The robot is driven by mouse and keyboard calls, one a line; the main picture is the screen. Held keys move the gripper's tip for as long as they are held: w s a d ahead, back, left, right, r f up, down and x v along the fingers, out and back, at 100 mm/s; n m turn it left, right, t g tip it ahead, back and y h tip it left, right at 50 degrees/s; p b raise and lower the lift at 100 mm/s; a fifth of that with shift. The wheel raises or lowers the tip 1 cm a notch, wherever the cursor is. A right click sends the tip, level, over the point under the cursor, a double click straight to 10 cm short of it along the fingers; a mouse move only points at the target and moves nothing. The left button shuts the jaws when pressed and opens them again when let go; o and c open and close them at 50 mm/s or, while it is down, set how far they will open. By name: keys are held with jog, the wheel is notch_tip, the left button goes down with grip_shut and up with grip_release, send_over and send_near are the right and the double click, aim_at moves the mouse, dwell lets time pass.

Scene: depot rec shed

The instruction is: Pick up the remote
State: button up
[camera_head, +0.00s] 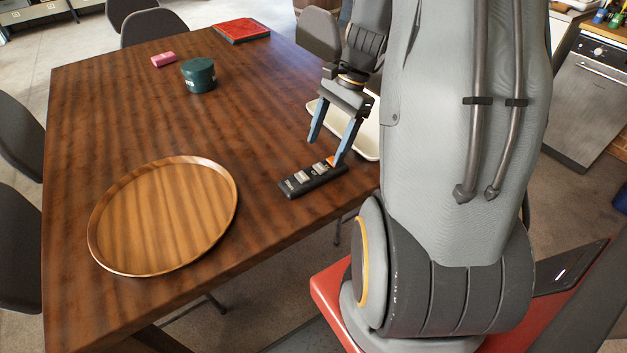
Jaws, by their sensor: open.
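The remote (300,181) is a dark, flat, oblong thing with light grey buttons and an orange patch at its right end. It lies on the wooden table (130,115) near the table's right edge. My gripper (326,152) has two blue fingers and is open, pointing down just above and behind the remote. The right fingertip is close to the remote's orange end; I cannot tell whether they touch. The left fingertip is over the table behind the remote. Nothing shows between the fingers.
A round wooden tray (232,196) lies left of the remote. A cream tray (371,152) is partly hidden behind my gripper. A green round tin (199,75), a pink block (163,59) and a red book (241,31) are farther back. Chairs stand around the table; its middle is clear.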

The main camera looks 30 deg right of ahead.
aim_at(316, 169)
jog(key=shift+d+f, duration=0.15)
jog(key=shift+f, duration=0.25)
jog(key=p+x, duration=0.1)
jog(key=x, duration=0.6)
jog(key=shift+w+a, duration=0.15)
jog(key=shift+a, duration=0.1)
jog(key=shift+c, duration=0.2)
jog(key=c, duration=1.2)
jog(key=shift+c, duration=0.2)
